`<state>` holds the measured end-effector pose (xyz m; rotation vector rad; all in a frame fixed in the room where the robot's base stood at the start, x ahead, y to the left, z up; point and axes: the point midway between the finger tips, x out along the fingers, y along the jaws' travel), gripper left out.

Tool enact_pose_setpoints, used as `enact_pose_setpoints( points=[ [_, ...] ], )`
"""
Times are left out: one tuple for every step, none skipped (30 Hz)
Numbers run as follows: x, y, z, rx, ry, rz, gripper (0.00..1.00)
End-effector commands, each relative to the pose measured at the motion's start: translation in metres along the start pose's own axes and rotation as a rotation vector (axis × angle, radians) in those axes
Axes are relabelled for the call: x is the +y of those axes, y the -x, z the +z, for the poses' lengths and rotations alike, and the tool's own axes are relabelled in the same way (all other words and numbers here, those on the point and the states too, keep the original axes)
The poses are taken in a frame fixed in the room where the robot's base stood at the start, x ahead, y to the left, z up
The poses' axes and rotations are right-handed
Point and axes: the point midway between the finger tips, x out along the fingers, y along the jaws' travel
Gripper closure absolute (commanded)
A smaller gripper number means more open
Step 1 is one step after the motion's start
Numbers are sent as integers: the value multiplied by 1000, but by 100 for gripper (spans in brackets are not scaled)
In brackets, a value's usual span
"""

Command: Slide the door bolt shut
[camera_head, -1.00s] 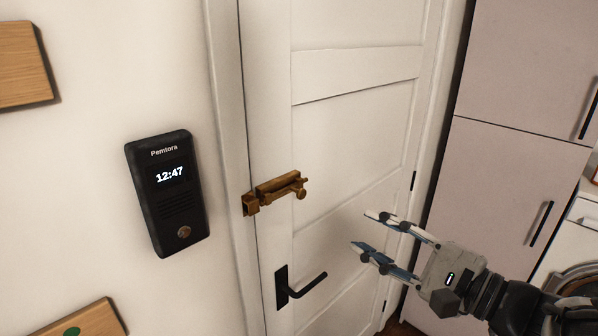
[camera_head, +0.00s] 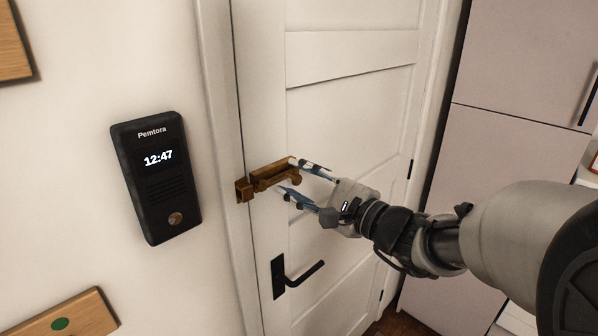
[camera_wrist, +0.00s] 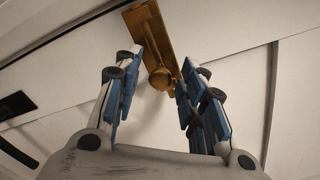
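The brass door bolt (camera_head: 268,176) is mounted on the white door (camera_head: 345,115), with its catch (camera_head: 243,190) on the frame to the left. A gap shows between the bolt body and the catch. My gripper (camera_head: 284,174) is at the bolt's right end, fingers apart. In the wrist view, the bolt's round knob (camera_wrist: 160,79) lies between the open fingertips (camera_wrist: 158,72), with the brass plate (camera_wrist: 152,38) beyond. The fingers do not look closed on the knob. I cannot tell whether either finger touches it.
A black door handle (camera_head: 303,274) is below the bolt. A black wall panel (camera_head: 157,178) reading 12:47 hangs on the left wall. A tall pale cabinet (camera_head: 510,130) stands at the right.

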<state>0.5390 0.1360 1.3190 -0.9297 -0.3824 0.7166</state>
Motion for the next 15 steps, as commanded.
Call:
enact_pose_setpoints(
  points=[
    [0, -2, 0, 0, 0, 1, 62],
    [0, -3, 0, 0, 0, 0, 62],
    [0, -4, 0, 1, 0, 0, 62],
    [0, -4, 0, 1, -1, 0, 62],
    [0, -4, 0, 1, -1, 0, 62],
    [0, -4, 0, 1, -1, 0, 62],
    [0, -4, 0, 1, -1, 0, 62],
    [0, -4, 0, 1, -1, 0, 62],
    [0, -4, 0, 1, -1, 0, 62],
    [0, -4, 0, 1, 0, 0, 63],
    [0, -4, 0, 1, 0, 0, 65],
    [0, -4, 0, 1, 0, 0, 68],
    [0, -4, 0, 1, 0, 0, 70],
    [0, -4, 0, 1, 0, 0, 72],
    [0, -4, 0, 1, 0, 0, 74]
  ],
)
